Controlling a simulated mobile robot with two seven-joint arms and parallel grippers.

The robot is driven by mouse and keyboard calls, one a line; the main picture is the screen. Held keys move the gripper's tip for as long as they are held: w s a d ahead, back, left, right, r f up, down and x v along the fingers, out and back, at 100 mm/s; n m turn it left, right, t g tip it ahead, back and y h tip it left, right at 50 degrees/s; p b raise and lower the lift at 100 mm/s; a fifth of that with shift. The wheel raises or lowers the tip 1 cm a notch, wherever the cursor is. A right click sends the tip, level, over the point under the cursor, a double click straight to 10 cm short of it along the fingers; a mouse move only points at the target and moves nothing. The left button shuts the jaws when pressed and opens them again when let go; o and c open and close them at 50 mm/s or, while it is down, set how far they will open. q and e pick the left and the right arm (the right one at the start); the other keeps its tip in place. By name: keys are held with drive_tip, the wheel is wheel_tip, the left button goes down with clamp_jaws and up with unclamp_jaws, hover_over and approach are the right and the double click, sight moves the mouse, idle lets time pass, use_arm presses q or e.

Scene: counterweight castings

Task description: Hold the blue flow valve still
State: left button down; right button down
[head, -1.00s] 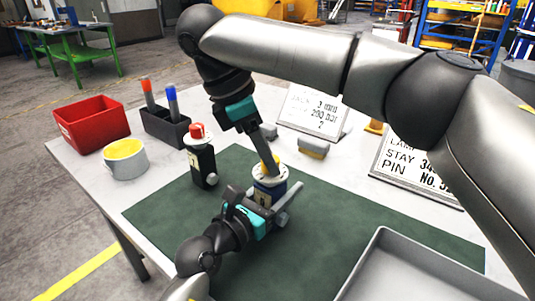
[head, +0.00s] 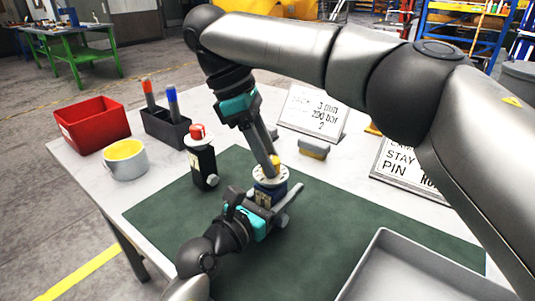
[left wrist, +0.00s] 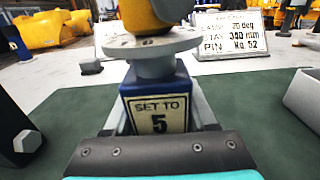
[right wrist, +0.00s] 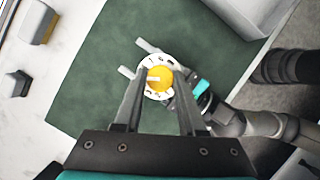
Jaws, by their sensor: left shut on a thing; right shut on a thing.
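The blue flow valve (head: 268,194) stands upright on the green mat, with a white numbered dial and a yellow knob (head: 275,162) on top. In the left wrist view its blue body (left wrist: 157,92) carries a label reading "SET TO 5". My left gripper (head: 276,204) is shut on the blue body, one finger on each side. My right gripper (head: 270,160) reaches down from above and is shut on the yellow knob. In the right wrist view the knob (right wrist: 160,79) sits between the fingertips, with a pale pointer line and dial numbers partly hidden.
A black valve with a red knob (head: 202,158) stands left of the blue one. A grey tray (head: 420,268) lies front right. Sign plates (head: 312,110) stand behind.

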use_arm(q)
drive_tip(key=shift+f, duration=0.1)
use_arm(e)
drive_tip(key=shift+c, duration=2.4)
unclamp_jaws()
drive_tip(key=v, duration=0.7)
drive_tip(key=shift+r, duration=0.25)
drive_tip(key=shift+a, duration=0.1)
use_arm(q)
drive_tip(key=shift+c, duration=0.6)
unclamp_jaws()
